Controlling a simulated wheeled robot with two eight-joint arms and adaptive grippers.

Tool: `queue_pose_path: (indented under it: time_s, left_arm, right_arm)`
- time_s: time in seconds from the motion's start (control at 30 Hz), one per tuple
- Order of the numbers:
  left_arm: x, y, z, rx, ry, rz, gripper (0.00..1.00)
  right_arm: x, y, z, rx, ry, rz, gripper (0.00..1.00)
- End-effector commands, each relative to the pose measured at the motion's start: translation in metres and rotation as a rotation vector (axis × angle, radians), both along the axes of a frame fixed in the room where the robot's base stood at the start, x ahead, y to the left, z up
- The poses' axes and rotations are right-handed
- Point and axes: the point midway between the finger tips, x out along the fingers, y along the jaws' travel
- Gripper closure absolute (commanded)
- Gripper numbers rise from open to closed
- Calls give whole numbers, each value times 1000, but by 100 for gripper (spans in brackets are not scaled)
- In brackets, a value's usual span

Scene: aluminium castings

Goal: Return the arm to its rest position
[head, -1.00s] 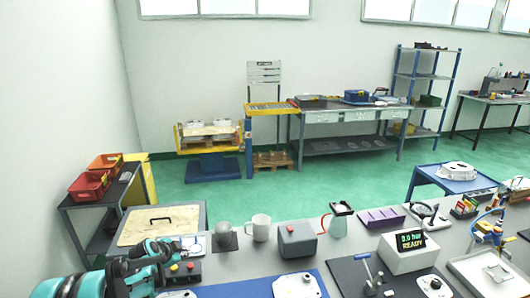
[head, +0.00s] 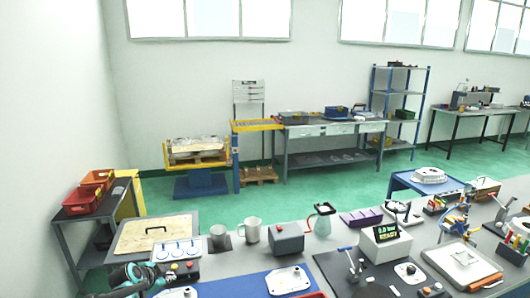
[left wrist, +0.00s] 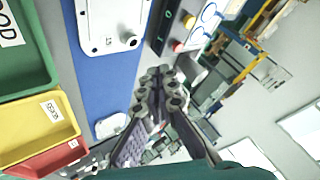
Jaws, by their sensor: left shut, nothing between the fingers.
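My left arm comes in at the bottom left of the head view, teal and dark. Its gripper (head: 160,273) is beside a dark button box (head: 183,268) at the near edge of the bench. In the left wrist view the gripper's fingers (left wrist: 160,74) are together and empty. My right gripper is not in view.
A white casting (head: 292,280) lies on the blue mat. A wooden board with a handle (head: 155,238), two mugs and a grey box (head: 286,238) stand behind. In the left wrist view a green bin (left wrist: 25,55) and a yellow bin (left wrist: 40,128) are at left.

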Motion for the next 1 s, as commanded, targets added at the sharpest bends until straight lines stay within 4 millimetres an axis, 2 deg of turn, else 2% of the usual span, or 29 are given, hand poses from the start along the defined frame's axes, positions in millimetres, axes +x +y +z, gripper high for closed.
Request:
queue_pose_path:
  time_s: [0.27,0.47,0.57,0.73,0.87,1.0]
  left_arm:
    - [-28,-27,24,-54,35,62,100]
    - [-65,-57,46,-117,74,141,100]
    - [-95,-77,58,-159,101,202,100]
    - [-165,-112,70,-246,148,339,100]
    - [-220,-132,68,-311,174,452,100]
    - [-275,-145,55,-376,191,569,100]
  right_arm:
    - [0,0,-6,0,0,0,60]
    - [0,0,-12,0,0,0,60]
    - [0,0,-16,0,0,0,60]
    - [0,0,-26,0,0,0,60]
    - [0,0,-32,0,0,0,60]
    - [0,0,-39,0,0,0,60]
